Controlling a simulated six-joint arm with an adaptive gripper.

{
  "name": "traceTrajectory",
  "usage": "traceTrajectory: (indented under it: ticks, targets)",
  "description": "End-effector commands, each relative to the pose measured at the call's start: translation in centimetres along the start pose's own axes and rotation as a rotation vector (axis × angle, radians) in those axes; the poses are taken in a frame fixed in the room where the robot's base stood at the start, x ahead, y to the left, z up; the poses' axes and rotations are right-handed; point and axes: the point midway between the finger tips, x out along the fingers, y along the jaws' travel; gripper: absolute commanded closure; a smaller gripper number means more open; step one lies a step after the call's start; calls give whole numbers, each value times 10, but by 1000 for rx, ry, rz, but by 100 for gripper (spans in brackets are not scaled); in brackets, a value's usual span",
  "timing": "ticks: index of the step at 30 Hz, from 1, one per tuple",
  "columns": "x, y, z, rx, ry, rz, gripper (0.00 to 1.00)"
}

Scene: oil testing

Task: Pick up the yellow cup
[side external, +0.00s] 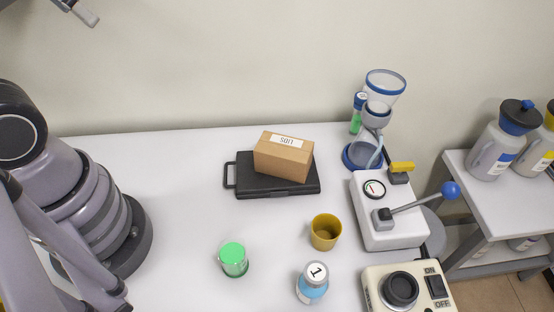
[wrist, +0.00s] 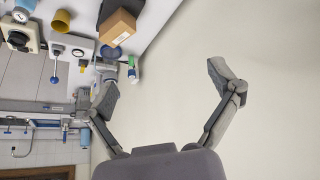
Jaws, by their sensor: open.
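The yellow cup (side external: 325,233) stands upright and open-topped on the white table in the side external view, between the black case and the blue bottle. It also shows near the top left of the wrist view (wrist: 61,21). My gripper (wrist: 168,88) is open and empty in the wrist view, its fingers spread wide in front of the bare wall, well away from the cup. In the side external view only a small part of my gripper (side external: 85,13) shows at the top left, high above the table.
A white lever device (side external: 390,215) and an ON/OFF unit (side external: 408,287) are to the right. The table's left-middle is clear.

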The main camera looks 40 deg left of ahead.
Motion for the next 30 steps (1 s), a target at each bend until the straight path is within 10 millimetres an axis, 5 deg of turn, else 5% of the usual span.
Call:
traceTrajectory:
  ticks: [20, 23, 30]
  targets:
    - [8, 4, -10, 13, 4, 13, 9]
    - [28, 14, -35, 45, 31, 37, 9]
    - [117, 75, -108, 158, 158, 140, 9]
